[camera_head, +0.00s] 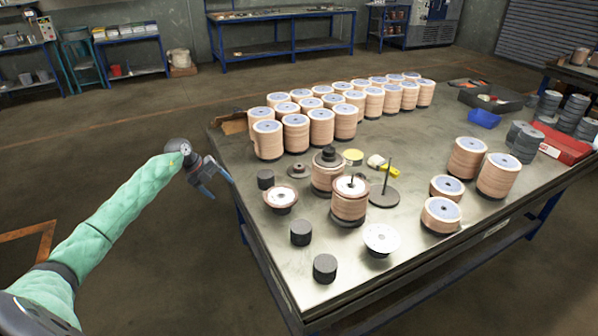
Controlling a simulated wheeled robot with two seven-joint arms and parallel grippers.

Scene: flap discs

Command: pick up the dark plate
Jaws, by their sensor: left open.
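A dark round plate (383,196) with a thin upright rod lies flat on the metal table, right of the middle stack of discs. A smaller dark disc with a hub (298,171) lies farther left, and I cannot tell for sure which of the two is the dark plate. My left gripper (219,187) is open and empty, off the table's left edge and apart from both. My right gripper is not in view.
The metal table (290,262) holds disc stacks (349,202), tall stacks in rows (321,127) at the back and more stacks (497,176) at the right. Dark cylinders (325,268) and a pale disc (381,239) stand near the front.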

